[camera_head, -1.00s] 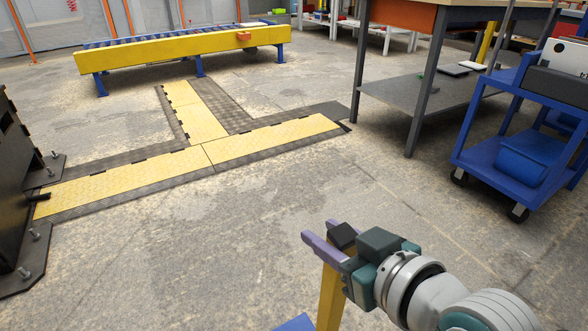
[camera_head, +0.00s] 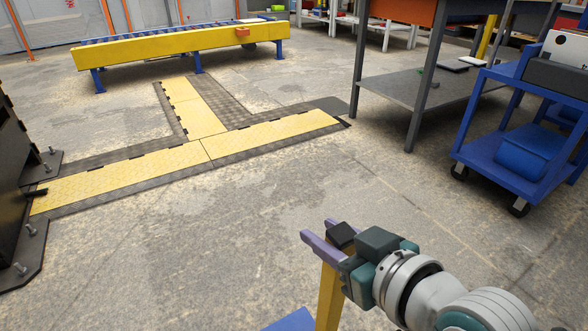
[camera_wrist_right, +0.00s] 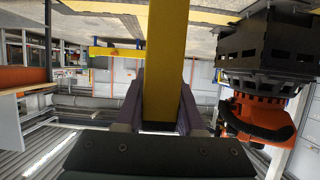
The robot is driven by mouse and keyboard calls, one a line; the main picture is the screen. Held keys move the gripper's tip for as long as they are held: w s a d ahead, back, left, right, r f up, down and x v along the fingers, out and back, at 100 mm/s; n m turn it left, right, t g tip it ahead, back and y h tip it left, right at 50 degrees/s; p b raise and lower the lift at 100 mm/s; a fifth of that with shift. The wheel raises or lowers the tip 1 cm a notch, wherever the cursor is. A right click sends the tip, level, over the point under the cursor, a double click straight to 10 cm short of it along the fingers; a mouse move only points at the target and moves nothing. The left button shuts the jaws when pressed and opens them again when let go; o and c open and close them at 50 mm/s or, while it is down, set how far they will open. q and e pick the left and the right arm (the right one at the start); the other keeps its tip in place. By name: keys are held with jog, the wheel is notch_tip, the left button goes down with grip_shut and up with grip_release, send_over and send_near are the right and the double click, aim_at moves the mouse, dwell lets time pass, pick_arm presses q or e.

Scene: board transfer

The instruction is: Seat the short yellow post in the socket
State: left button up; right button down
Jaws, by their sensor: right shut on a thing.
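The yellow post (camera_head: 329,299) hangs upright from my right gripper (camera_head: 322,243) at the lower right of the head view. The purple fingers are shut on its upper end. The post's lower end runs out of the picture at the bottom. In the right wrist view the post (camera_wrist_right: 164,70) stands between the two fingers of the gripper (camera_wrist_right: 162,100), which press on it from both sides. No socket can be made out in either view. My left gripper is not in view.
A yellow and black floor cable ramp (camera_head: 205,150) crosses the floor. A yellow roller conveyor (camera_head: 180,45) stands at the back. A workbench (camera_head: 430,90) and a blue cart (camera_head: 520,160) stand on the right. Open concrete floor lies between.

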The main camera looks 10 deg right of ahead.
jog(key=shift+f, duration=0.25)
jog(key=shift+c, duration=2.2)
grip_release()
jog(key=shift+f, duration=0.1)
jog(key=shift+s+d+r, duration=0.15)
jog(key=shift+s+r, duration=0.15)
jog(key=shift+s, duration=0.05)
jog(key=p+v, duration=0.4)
jog(key=v, duration=0.4)
jog(key=shift+s+d+r+p, duration=0.15)
jog(key=shift+s+d+p, duration=0.05)
jog(key=shift+s+p, duration=0.25)
